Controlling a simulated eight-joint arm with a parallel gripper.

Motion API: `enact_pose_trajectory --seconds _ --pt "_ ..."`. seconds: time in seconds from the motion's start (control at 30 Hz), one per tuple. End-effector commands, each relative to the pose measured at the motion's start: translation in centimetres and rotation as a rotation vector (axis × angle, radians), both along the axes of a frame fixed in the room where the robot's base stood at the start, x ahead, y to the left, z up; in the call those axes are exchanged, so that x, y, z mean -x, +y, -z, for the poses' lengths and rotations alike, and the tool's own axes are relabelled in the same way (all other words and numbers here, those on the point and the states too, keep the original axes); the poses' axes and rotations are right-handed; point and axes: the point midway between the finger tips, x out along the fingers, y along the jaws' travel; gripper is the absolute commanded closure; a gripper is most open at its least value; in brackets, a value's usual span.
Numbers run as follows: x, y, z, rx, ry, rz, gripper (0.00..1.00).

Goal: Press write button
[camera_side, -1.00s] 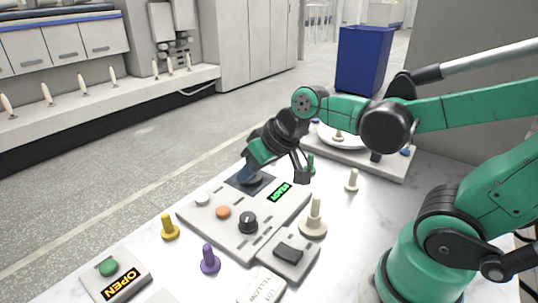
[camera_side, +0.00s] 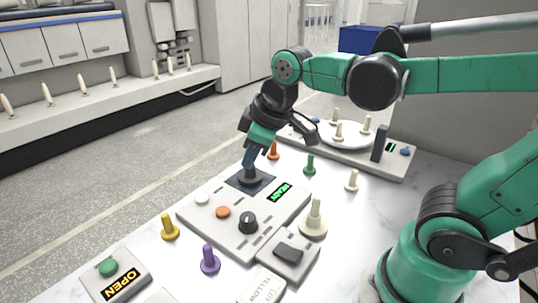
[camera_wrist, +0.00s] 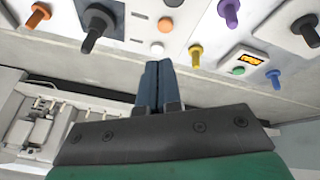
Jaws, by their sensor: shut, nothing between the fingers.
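A grey control panel (camera_side: 215,228) carries a white button (camera_side: 202,199), an orange button (camera_side: 223,212), a black knob (camera_side: 248,222) and a green-lit READY display (camera_side: 279,192). No label reading "write" is legible. The white button (camera_wrist: 165,24) and orange button (camera_wrist: 157,48) also show in the wrist view, beyond the fingertips. My gripper (camera_side: 249,165) has blue fingers, shut and empty, and appears over the dark square pad (camera_side: 264,184) at the panel's back. In the wrist view, my gripper (camera_wrist: 158,64) points toward the panel's edge. Contact cannot be told.
Yellow (camera_side: 169,228), purple (camera_side: 209,260), green (camera_side: 310,164) and orange (camera_side: 273,152) pegs stand around the panel. A switch box (camera_side: 269,247) and a cream peg (camera_side: 315,218) are at its front right. A green button (camera_side: 108,267) sits by an OPEN sign.

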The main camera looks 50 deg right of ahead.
Motion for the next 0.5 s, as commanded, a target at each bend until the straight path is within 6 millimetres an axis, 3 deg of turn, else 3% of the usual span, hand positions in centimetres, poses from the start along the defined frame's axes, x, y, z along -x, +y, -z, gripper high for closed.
enact_pose_trajectory --seconds 0.3,0.5 --pt "-5.0 0.8 -1.4 0.203 0.259 -0.656 1.0" --pt "-6.9 1.1 -1.1 0.24 0.355 -0.961 1.0"
